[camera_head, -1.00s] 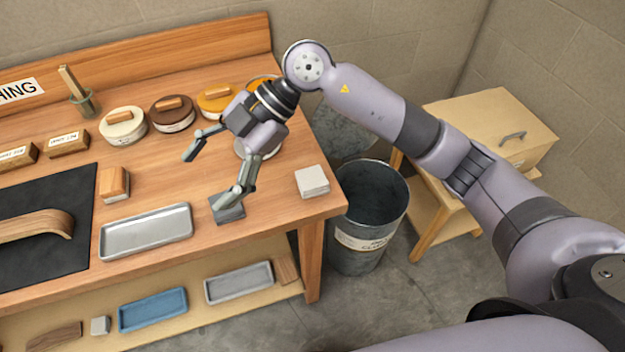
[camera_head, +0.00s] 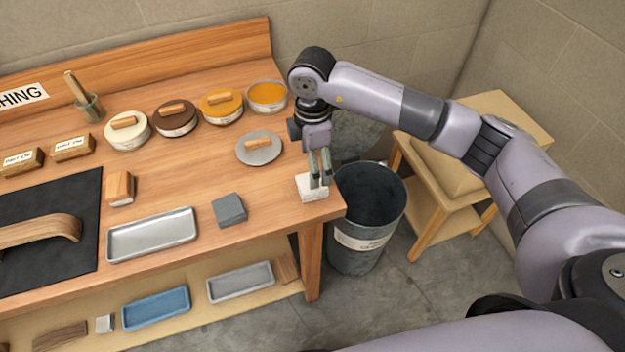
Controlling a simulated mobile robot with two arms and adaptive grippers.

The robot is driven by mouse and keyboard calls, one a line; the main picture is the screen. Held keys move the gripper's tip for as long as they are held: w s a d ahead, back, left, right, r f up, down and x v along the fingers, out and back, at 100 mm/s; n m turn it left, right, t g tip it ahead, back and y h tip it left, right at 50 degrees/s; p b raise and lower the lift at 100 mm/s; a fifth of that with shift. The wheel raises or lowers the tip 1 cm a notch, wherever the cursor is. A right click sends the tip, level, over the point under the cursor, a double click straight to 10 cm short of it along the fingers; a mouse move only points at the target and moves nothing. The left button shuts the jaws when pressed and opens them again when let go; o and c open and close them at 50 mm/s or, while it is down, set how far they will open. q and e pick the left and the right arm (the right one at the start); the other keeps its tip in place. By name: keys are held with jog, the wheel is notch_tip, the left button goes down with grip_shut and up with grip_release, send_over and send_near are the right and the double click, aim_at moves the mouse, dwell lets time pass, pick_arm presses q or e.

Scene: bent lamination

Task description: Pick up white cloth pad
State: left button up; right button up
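The white cloth pad (camera_head: 306,192) is a small, thick, pale square at the front right corner of the wooden workbench. My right gripper (camera_head: 321,184) points down over it, with its fingertips at the pad and partly covering its right side. The two fingers look close together from this angle. I cannot tell whether they grip the pad or only stand over it. The pad appears to be at bench level. My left gripper is not in view.
A grey pad (camera_head: 229,210) and a metal tray (camera_head: 150,236) lie to the left. A metal bin (camera_head: 362,240) is on the floor just off the bench's right edge, beside a wooden stand (camera_head: 497,112).

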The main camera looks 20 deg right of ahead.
notch_tip(320, 180, down, 2)
jog(key=shift+f, duration=0.2)
jog(key=shift+f+p, duration=0.25)
jog(key=shift+p, duration=0.3)
notch_tip(320, 180, down, 4)
jog(key=shift+r+p, duration=0.15)
jog(key=shift+p, duration=0.7)
jog(key=shift+f, duration=0.45)
jog(key=c, duration=1.1)
